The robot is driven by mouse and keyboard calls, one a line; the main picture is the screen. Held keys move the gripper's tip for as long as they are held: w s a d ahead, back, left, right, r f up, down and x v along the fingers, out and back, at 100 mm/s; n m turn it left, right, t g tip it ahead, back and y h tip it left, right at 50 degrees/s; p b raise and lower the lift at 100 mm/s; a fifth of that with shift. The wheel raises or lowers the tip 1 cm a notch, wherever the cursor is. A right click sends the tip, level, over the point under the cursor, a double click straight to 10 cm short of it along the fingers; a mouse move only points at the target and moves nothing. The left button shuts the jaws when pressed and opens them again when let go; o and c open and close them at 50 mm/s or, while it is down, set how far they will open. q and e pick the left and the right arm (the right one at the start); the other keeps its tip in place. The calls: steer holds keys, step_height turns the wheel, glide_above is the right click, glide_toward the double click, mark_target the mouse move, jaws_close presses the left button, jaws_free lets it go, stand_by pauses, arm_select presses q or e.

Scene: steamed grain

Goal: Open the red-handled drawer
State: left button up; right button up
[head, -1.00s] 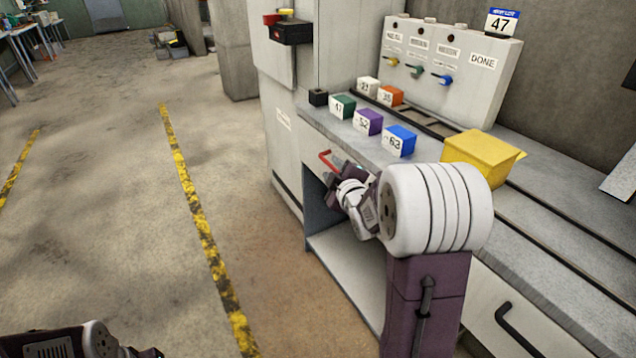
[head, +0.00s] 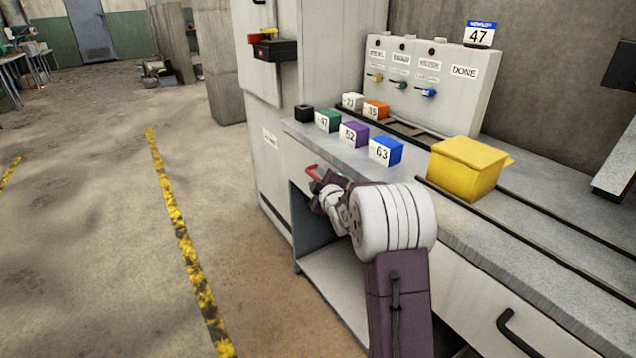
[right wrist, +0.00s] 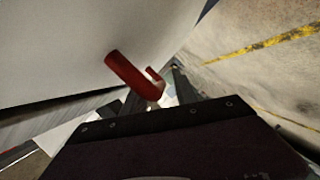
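The red handle (head: 312,172) sits on the pale drawer front (head: 296,150) under the left end of the counter. The drawer looks shut, though my arm hides part of its front. My right gripper (head: 318,184) is at the handle. In the right wrist view, the red handle (right wrist: 134,76) stands out from the pale drawer front (right wrist: 50,50), and my right gripper's dark fingers (right wrist: 155,97) are apart, with the handle's near end at the gap between them. I cannot tell whether they touch it. My left gripper is out of view.
Numbered blocks, including a blue one (head: 386,151), and a yellow bin (head: 464,168) stand on the counter (head: 560,238). An open compartment (head: 335,275) lies below the drawer. A black handle (head: 518,333) is on another front at right. The floor at left is clear.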

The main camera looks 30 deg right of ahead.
steer(key=shift+c, duration=0.3)
jaws_close()
stand_by(1.1)
